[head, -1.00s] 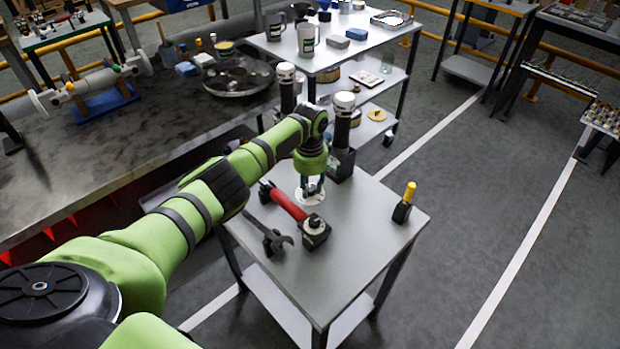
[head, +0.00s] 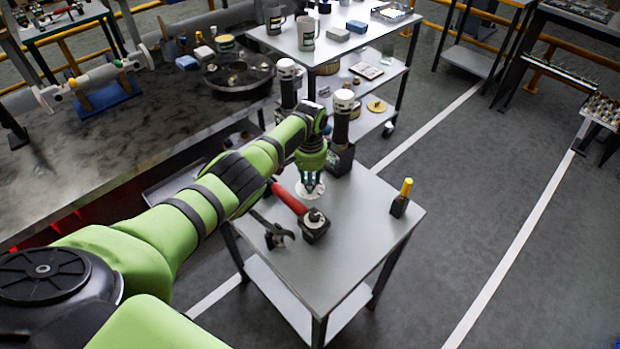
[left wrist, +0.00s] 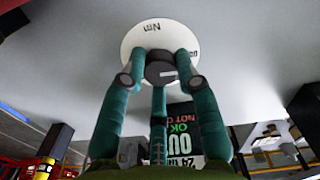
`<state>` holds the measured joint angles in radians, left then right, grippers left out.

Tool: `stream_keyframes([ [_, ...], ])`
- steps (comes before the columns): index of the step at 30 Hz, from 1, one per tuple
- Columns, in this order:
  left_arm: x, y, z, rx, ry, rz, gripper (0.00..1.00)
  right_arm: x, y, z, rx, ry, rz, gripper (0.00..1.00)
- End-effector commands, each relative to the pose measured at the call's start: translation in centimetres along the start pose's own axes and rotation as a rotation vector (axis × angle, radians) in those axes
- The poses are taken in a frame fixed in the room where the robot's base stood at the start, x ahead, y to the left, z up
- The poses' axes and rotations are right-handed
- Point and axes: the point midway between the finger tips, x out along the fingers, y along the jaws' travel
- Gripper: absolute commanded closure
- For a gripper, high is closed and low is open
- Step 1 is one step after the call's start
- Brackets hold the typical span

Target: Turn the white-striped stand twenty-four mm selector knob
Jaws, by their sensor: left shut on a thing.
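The selector knob (left wrist: 160,72) is small, round and dark with a short white stripe, seen in the left wrist view. It sits at the centre of a white round dial (left wrist: 150,34) marked "Nm". The dial also shows on the small grey table in the head view (head: 301,194). My left gripper (head: 311,186) points down over the dial, its green fingers around the knob and shut on it. A dark panel (left wrist: 184,128) with "24 mm" and "OUT" lettering stands beyond the fingers. The knob itself is hidden by the fingers in the head view. My right gripper is out of view.
A yellow-topped item (head: 402,197) stands at the right. The front right is clear.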

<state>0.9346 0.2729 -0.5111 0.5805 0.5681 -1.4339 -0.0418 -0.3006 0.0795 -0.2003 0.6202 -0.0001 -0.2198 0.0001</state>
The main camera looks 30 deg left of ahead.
Motion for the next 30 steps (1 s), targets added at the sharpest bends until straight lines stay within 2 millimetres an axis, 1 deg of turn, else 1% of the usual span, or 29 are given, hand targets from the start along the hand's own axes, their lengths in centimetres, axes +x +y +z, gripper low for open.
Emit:
stream_keyframes([
  [10, 0.1, 0.1, 0.1, -0.002, -0.002, 0.001, 1.00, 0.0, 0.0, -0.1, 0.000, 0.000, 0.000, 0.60],
  [11, 0.1, 0.1, 0.1, -0.002, -0.002, 0.001, 0.64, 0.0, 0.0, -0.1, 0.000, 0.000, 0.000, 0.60],
  [12, 0.1, 0.1, 0.1, -0.002, -0.002, 0.001, 0.48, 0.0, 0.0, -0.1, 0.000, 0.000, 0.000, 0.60],
  [13, 0.1, 0.1, 0.1, -0.002, -0.002, 0.001, 0.44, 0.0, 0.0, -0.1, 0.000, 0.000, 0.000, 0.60],
  [24, -0.2, 0.0, 0.0, -0.001, 0.000, 0.001, 0.44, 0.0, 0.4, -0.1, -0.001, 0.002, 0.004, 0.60],
  [26, -0.5, 0.0, 0.0, -0.001, 0.001, 0.001, 0.44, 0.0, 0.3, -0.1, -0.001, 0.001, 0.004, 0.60],
  [30, -2.2, 0.0, -0.1, -0.001, 0.003, 0.001, 0.44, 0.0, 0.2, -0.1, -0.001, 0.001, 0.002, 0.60],
])
